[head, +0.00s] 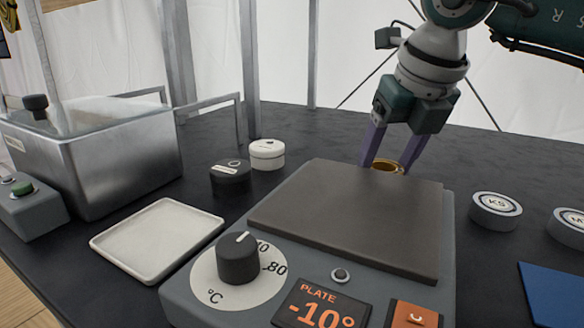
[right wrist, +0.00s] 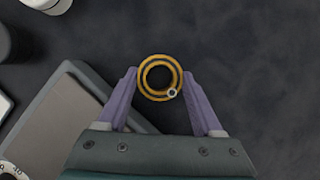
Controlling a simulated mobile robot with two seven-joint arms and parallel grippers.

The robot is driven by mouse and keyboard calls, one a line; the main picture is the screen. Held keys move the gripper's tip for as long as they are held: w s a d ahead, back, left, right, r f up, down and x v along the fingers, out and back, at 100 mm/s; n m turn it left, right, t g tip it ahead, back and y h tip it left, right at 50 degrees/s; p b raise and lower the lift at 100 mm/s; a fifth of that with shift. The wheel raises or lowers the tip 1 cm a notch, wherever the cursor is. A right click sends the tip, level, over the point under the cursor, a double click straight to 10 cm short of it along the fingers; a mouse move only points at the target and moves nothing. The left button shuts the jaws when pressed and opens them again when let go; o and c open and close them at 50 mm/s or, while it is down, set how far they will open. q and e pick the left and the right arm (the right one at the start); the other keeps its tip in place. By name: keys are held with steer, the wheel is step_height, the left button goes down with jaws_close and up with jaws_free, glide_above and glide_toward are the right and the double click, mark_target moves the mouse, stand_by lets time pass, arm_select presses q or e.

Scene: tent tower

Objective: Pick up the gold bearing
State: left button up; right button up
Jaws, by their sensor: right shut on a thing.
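The gold bearing (right wrist: 179,90) is a small ring with a dark band between its inner and outer rims. In the head view the gold bearing (head: 386,165) shows just behind the plate's far edge, its lower part hidden by the plate. My right gripper (head: 390,168) reaches down there with one purple finger on each side of the ring. In the right wrist view the right gripper (right wrist: 160,84) has its fingertips against the ring's two sides, shut on it. I cannot tell whether the ring touches the table. My left gripper is not in view.
A hot/cold plate (head: 345,215) with a dial stands in front of the bearing. White and black round weights (head: 267,154), a white tray (head: 158,240) and a metal bath (head: 105,150) are left. Marked grey discs (head: 495,211) and a blue mat (head: 553,294) are right.

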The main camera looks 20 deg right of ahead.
jaws_close()
steer(key=shift+r, duration=0.1)
